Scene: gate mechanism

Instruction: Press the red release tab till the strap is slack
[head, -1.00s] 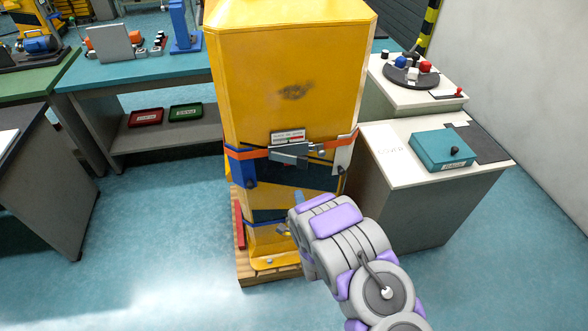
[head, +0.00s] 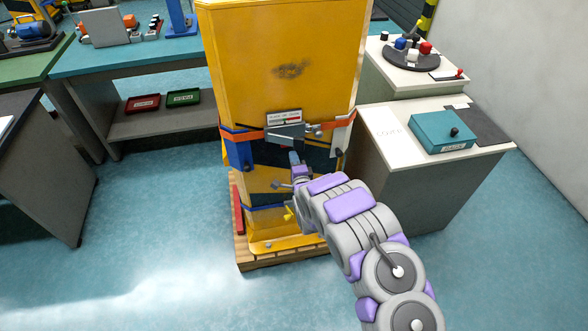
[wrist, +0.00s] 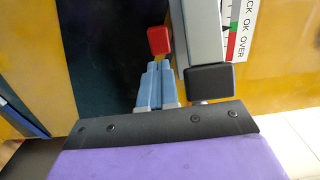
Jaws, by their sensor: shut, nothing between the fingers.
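The red release tab (wrist: 158,41) shows in the wrist view beside the grey buckle body (wrist: 198,32). My gripper (wrist: 156,66) is shut and empty, its blue fingertips just short of the tab; I cannot tell whether they touch it. In the head view my gripper (head: 294,157) points up just below the grey buckle (head: 285,132), and the tab is not discernible there. The orange strap (head: 248,136) runs straight across the yellow cabinet's front on both sides of the buckle.
A gauge label (wrist: 236,28) reading "CK OK OVER" lies beside the buckle. A black block (wrist: 210,78) is close right of my fingers. The yellow cabinet (head: 290,40) stands on a wooden pallet (head: 290,257). A bench with a teal box (head: 442,132) is at right.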

